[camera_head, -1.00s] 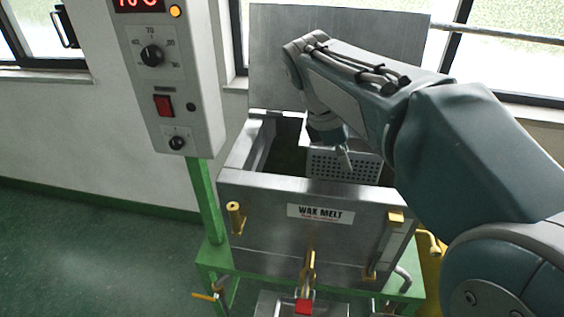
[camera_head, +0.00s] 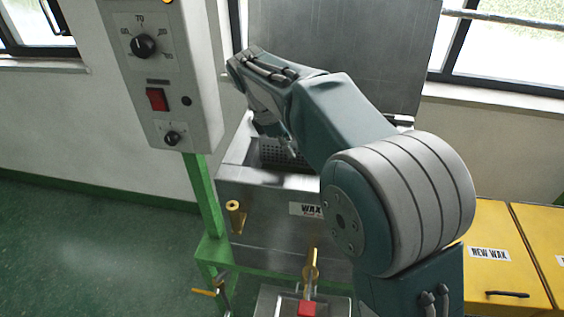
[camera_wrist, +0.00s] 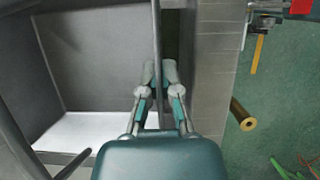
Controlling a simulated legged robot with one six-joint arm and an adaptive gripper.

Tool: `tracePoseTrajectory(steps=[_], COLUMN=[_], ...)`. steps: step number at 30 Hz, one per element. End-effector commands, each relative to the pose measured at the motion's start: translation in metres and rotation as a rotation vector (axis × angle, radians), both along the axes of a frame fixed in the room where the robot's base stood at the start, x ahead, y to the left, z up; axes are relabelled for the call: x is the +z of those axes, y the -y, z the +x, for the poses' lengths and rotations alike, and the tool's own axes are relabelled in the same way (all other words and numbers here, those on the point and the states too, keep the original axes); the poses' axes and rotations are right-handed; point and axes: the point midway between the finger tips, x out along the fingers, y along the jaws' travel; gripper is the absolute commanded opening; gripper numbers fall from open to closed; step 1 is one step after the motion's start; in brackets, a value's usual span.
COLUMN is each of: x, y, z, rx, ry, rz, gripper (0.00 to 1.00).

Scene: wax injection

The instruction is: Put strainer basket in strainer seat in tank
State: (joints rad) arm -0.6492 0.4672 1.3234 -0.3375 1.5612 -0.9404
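The strainer basket (camera_head: 283,154) shows as a grey perforated panel inside the mouth of the WAX MELT tank (camera_head: 262,235). My gripper (camera_wrist: 157,78) is at the tank mouth; in the head view my arm hides part of it and the right side of the tank. In the wrist view its fingers are closed in on either side of a thin upright edge, which looks like the rim of the basket wall (camera_wrist: 157,30). The tank's front wall (camera_wrist: 213,85) lies right of the fingers, with a narrow dark gap between. I cannot make out the strainer seat.
The raised lid (camera_head: 345,60) stands behind the tank. A control box (camera_head: 160,95) on a green post (camera_head: 204,210) stands to the left. A brass fitting (camera_head: 236,217) sticks out of the tank front. Yellow NEW WAX bins (camera_head: 490,265) are at the right.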

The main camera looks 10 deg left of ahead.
Motion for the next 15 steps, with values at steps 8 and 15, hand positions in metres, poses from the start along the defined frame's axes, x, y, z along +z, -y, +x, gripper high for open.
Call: tracePoseTrajectory(steps=[8, 15], x=[-0.02, -0.053], y=[-0.014, -0.018], z=[0.007, 0.008], rx=[0.0, 0.0], ry=[0.001, 0.001], rz=[0.001, -0.001], gripper=[0.0, 0.0])
